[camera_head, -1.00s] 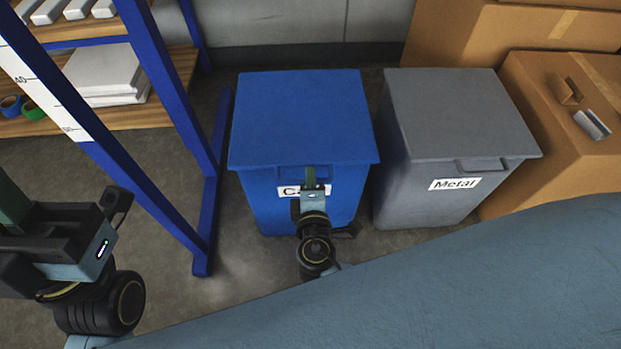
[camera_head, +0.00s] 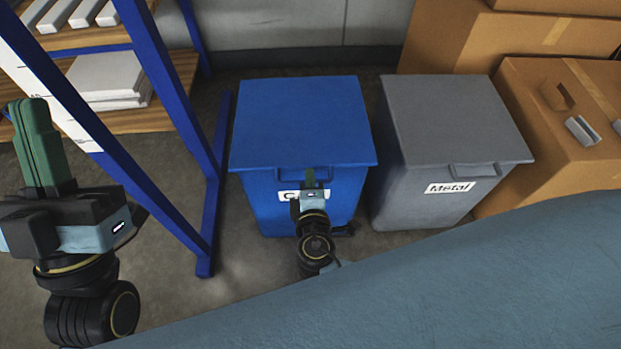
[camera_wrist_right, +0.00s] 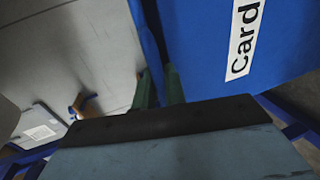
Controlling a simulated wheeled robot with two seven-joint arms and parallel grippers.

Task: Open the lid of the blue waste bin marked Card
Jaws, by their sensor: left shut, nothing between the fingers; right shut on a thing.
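The blue waste bin (camera_head: 258,212) stands upright on the floor in the middle of the head view. Its flat blue lid (camera_head: 302,120) lies closed on top. The white Card label (camera_wrist_right: 243,38) reads clearly in the right wrist view and is partly covered by my right gripper in the head view. My right gripper (camera_head: 310,177) is at the front of the bin, its green fingers shut on the lid's front handle (camera_head: 288,174). The exact contact is partly hidden. My left gripper (camera_head: 32,104) is shut and empty at the far left, fingers pointing up, apart from the bin.
A grey bin marked Metal (camera_head: 400,208) stands close to the right of the blue bin. Cardboard boxes (camera_head: 540,120) are stacked at the right. A blue-framed shelf (camera_head: 205,235) stands close on the left. A wall (camera_head: 290,30) is behind. Bare floor shows left of the bin.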

